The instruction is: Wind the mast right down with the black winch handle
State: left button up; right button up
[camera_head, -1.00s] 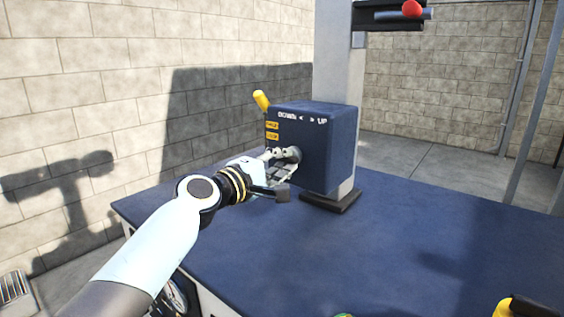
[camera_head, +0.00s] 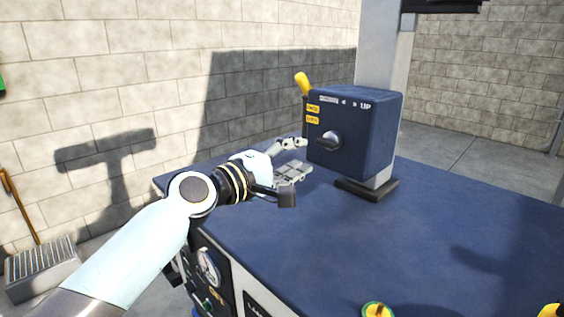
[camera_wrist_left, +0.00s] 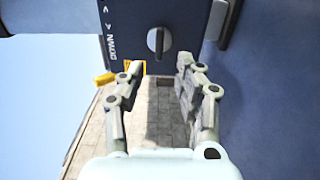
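My right gripper is out of view.
A yellow lever (camera_head: 302,84) sticks up at the box's left side. The blue deck (camera_head: 400,235) is clear in front. A green-and-yellow item (camera_head: 377,310) lies at the near edge. A block wall (camera_head: 150,90) rises on the left.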

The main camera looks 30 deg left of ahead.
pick_arm(q)
jog(key=v, duration=0.4)
jog(key=shift+s, duration=0.1)
dwell(0.3)
